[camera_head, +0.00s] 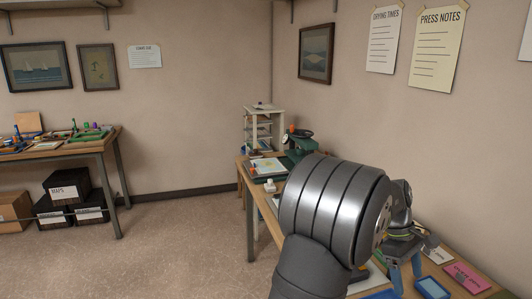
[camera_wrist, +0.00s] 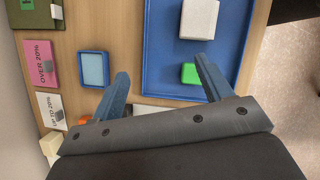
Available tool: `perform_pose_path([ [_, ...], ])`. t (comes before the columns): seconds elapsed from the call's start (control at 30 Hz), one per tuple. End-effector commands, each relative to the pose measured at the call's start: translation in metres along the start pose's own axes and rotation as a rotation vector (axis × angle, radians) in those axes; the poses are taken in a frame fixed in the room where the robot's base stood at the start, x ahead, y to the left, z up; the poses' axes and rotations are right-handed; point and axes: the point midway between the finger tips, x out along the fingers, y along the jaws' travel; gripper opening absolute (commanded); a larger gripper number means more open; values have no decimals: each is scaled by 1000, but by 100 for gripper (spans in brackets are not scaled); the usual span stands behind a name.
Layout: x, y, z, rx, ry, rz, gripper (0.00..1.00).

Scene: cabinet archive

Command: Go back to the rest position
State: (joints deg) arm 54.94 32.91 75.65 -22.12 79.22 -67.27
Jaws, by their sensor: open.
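My gripper (camera_wrist: 162,82) is open, its two blue fingers spread wide with nothing between them. In the wrist view it hangs over the wooden table, with the left finger near a small blue dish and the right finger over a blue tray. In the head view my gripper (camera_head: 405,278) shows at the lower right, above the right-hand table and partly hidden by my own arm.
The blue tray (camera_wrist: 165,50) holds a white block (camera_wrist: 199,19) and a green block (camera_wrist: 190,73). Nearby are the blue dish (camera_wrist: 93,69), a pink card (camera_wrist: 40,62) and a white card (camera_wrist: 50,110). A green press (camera_head: 300,142) and shelf rack (camera_head: 262,127) stand farther back.

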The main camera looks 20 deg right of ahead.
Motion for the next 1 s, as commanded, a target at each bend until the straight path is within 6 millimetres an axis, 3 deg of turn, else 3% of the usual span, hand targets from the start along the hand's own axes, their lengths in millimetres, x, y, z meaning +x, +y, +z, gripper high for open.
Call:
perform_pose_path([
  [0.5, -38, 27, -94, -141, 0, 59, 72],
  [1.0, -74, 32, -188, -271, 2, 113, 72],
])
